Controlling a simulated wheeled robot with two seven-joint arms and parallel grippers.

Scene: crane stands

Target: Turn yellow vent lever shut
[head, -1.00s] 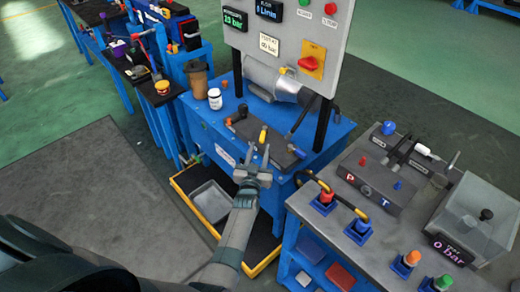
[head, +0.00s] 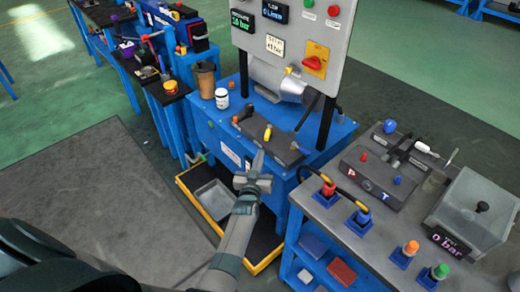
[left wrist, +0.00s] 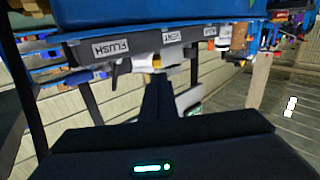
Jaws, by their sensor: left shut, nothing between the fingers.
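My left gripper (head: 259,160) is shut and empty, its fingers pointing at the front of the blue bench (head: 262,174). In the left wrist view the shut fingers (left wrist: 157,82) are just below a pale valve body (left wrist: 155,60) under the VENT label (left wrist: 172,36). In the head view my gripper hides part of the bench front. My right gripper is out of view.
A yellow-edged tray (head: 198,207) stands on the floor under the bench. A grey-topped cart (head: 330,214) with hoses is close on the right. A panel with displays (head: 296,30) rises behind. The mat (head: 90,190) at left is clear.

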